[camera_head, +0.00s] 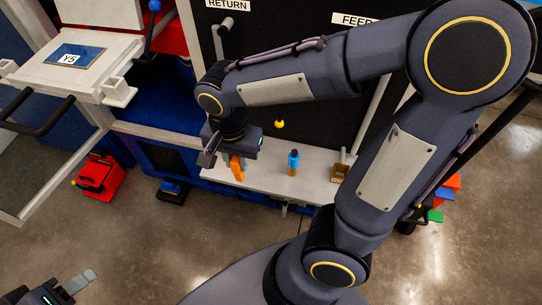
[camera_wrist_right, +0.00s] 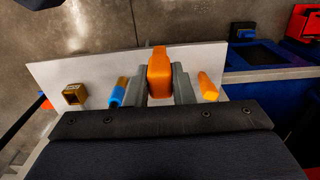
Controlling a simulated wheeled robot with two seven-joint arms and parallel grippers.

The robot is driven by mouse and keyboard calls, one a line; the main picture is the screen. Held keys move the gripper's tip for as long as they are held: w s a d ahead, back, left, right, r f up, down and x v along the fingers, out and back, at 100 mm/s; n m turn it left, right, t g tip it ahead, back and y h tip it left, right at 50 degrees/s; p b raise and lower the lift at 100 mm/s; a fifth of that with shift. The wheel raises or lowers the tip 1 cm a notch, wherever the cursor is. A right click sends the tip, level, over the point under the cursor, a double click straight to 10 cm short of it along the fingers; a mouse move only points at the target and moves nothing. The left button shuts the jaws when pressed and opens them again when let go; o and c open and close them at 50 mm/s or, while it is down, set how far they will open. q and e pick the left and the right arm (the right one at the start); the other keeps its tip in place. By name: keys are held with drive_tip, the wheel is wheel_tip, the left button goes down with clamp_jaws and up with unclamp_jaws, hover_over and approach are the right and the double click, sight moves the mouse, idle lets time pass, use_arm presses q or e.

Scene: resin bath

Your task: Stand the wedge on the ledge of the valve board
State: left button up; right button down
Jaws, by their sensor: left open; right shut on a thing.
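The orange wedge (camera_head: 237,170) is at the left part of the white ledge (camera_head: 262,178) of the black valve board (camera_head: 318,125) in the head view. My right gripper (camera_head: 228,160) is shut on it from above. In the right wrist view the wedge (camera_wrist_right: 160,70) sits between the two grey fingers of the gripper (camera_wrist_right: 161,88), upright over the ledge (camera_wrist_right: 100,68). I cannot tell whether its lower end touches the ledge. My left gripper (camera_head: 76,285) is open and empty at the lower left, far from the ledge.
A blue bottle (camera_head: 293,162) and a small brown box (camera_head: 340,172) stand on the ledge right of the wedge. In the wrist view an orange-yellow piece (camera_wrist_right: 208,88) is close beside the right fingers. A yellow knob (camera_head: 279,124) is in front of the board.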

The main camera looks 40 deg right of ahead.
drive_tip(key=w+d+f, duration=0.2)
drive_tip(key=d+f, duration=0.1)
drive_tip(key=w+d+f, duration=0.3)
drive_tip(key=f, duration=0.1)
drive_tip(key=w+d+f, duration=0.3)
drive_tip(key=f, duration=0.1)
drive_tip(key=shift+d+f+b, duration=0.2)
drive_tip(key=shift+b, duration=0.15)
drive_tip(key=shift+f, duration=0.4)
drive_tip(key=shift+f, duration=0.2)
drive_tip(key=c, duration=1.3)
unclamp_jaws()
drive_tip(key=shift+r, duration=0.1)
drive_tip(key=shift+o, duration=0.2)
